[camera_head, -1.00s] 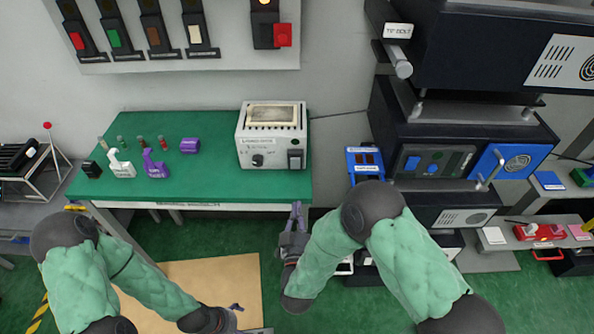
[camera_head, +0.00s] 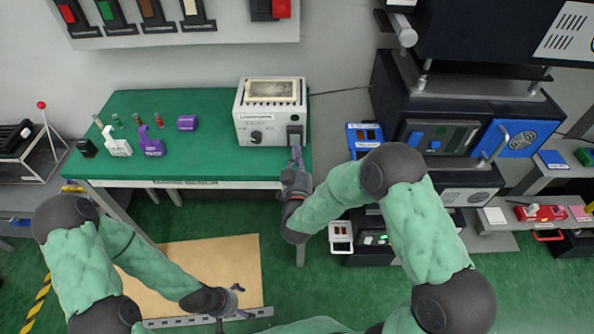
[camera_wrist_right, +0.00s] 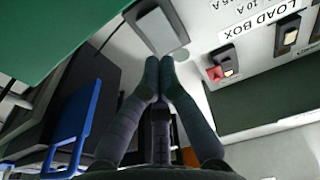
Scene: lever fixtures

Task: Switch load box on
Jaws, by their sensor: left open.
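The load box (camera_head: 241,125) is a cream box with a vented top, at the right end of the green table. Its front has a round knob (camera_head: 256,137) and a dark-framed switch (camera_head: 295,130) at the right. The right wrist view shows a LOAD BOX label (camera_wrist_right: 258,20) and a grey switch paddle (camera_wrist_right: 160,30). My right gripper (camera_head: 296,153) has its fingertips together just below that switch; in the wrist view the tips (camera_wrist_right: 159,65) are close to the paddle's edge. I cannot tell whether they touch. My left gripper (camera_head: 235,300) is open and empty, low over a tan board.
Dark machines with a blue door (camera_head: 510,138) stand at right. A panel of coloured levers hangs on the wall. The table area left of the box is mostly clear.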

